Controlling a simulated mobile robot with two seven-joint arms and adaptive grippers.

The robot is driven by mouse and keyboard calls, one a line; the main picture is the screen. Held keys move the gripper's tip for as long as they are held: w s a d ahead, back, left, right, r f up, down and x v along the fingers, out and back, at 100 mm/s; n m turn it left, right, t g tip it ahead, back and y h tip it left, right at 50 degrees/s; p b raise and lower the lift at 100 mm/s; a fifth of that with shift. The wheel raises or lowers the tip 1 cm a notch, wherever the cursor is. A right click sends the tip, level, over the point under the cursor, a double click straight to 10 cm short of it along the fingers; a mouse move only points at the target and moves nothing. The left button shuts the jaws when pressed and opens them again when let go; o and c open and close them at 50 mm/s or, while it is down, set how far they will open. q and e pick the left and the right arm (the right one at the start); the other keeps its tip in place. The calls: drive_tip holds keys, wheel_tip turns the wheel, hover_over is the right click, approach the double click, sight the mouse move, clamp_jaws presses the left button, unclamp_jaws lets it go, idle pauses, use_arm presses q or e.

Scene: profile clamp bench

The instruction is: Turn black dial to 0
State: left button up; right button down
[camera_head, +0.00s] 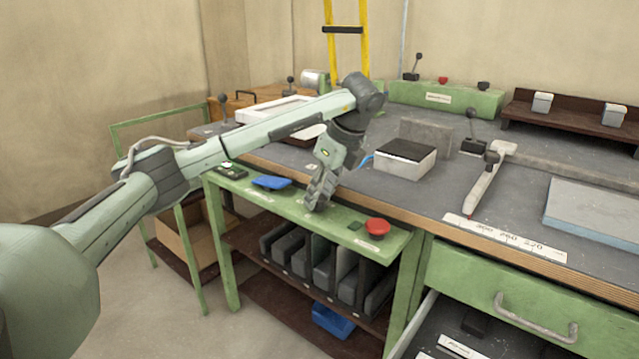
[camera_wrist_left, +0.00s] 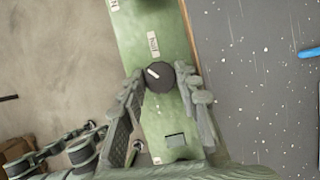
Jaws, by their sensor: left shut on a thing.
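The black dial (camera_wrist_left: 159,79) is a round knob with a white pointer line, set on the green panel (camera_head: 279,202) along the bench's front. In the left wrist view its pointer line slants toward the upper left. My left gripper (camera_head: 315,205) reaches down onto the panel and is shut on the dial, with one finger on each side of it in the left wrist view. In the head view the gripper hides the dial. A small white label (camera_wrist_left: 153,44) lies beyond the dial; its print is too small to read surely. My right gripper is not in view.
A red mushroom button (camera_head: 377,226) and a small green button (camera_head: 354,226) sit to the right on the same panel. A blue item (camera_head: 271,182) lies to the left. A black-topped box (camera_head: 405,159) and a hammer-like tool (camera_head: 489,177) are on the bench.

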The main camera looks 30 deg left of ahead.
use_arm(q)
drive_tip(key=shift+w+r+n+g, duration=0.15)
drive_tip(key=shift+n+g, duration=0.25)
drive_tip(key=shift+n, duration=1.1)
drive_tip(key=n+g, duration=0.1)
drive_tip(key=n, duration=0.1)
drive_tip(key=shift+n, duration=0.3)
drive_tip(key=shift+w+n+g+h, duration=0.1)
drive_tip(key=shift+n+g+h, duration=0.25)
drive_tip(key=shift+n, duration=0.65)
drive_tip(key=shift+n+g+h, duration=0.25)
drive_tip(key=shift+n+g, duration=0.2)
drive_tip(key=shift+n, duration=0.55)
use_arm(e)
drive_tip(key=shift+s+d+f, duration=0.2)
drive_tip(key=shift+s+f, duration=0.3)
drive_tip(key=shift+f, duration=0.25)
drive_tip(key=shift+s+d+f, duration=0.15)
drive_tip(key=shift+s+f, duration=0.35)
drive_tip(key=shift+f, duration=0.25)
use_arm(q)
drive_tip(key=o, duration=0.9)
drive_tip(key=shift+a, duration=0.1)
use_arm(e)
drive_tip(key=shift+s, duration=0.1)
